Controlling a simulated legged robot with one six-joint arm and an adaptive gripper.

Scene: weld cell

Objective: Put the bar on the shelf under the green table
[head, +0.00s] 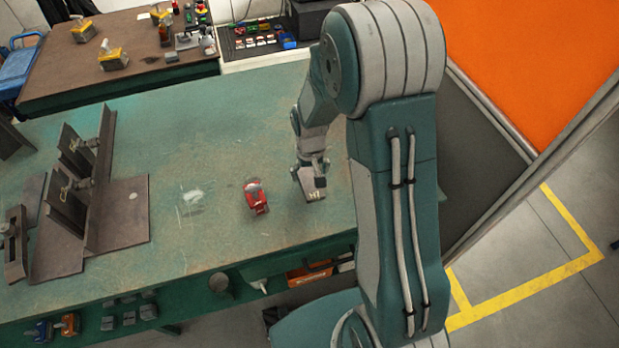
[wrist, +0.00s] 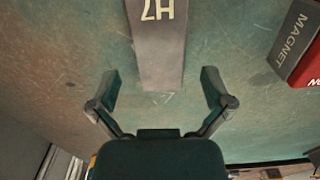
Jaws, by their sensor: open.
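A grey metal bar (head: 313,190) lies flat on the green table (head: 215,140), near its right part. The wrist view shows the bar (wrist: 158,50) with the characters "H7" on its top. My gripper (head: 311,164) is over the bar's far part in the head view. In the wrist view my gripper (wrist: 162,88) has its two fingers spread wide, and the bar's near end reaches towards the space between them without touching either. The shelf (head: 185,315) under the green table shows below the front edge; my arm hides its right part.
A red magnet block (head: 256,196) lies left of the bar. A dark steel fixture with clamps (head: 120,215) stands on the table's left. The shelf carries several grey blocks, blue and orange tools (head: 68,324) and an orange box (head: 310,274). The tabletop between fixture and magnet is mostly clear.

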